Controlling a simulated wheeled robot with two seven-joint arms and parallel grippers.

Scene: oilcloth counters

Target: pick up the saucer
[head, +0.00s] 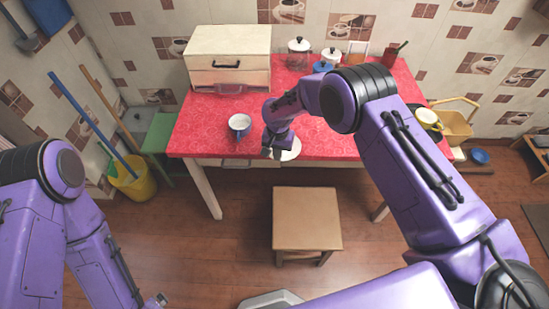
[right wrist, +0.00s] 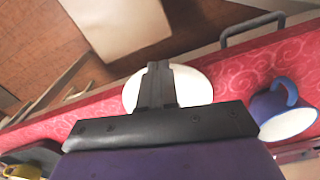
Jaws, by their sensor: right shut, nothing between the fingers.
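The white saucer (head: 291,151) lies on the red cloth near the table's front edge. It is partly hidden by my right gripper (head: 273,153). In the right wrist view the saucer (right wrist: 197,86) shows behind the fingers of my right gripper (right wrist: 159,68), which are shut together with nothing between them. The fingers overlap the saucer in that view; I cannot tell whether they touch it. My left arm comes in at the lower left, and a small part of what looks like my left gripper (head: 157,300) shows at the bottom edge, its jaws unclear.
A blue and white mug (head: 239,123) stands left of the saucer; it also shows in the right wrist view (right wrist: 287,112). A cream box (head: 228,58) and lidded jars (head: 298,54) stand at the back. A stool (head: 307,218) stands in front of the table.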

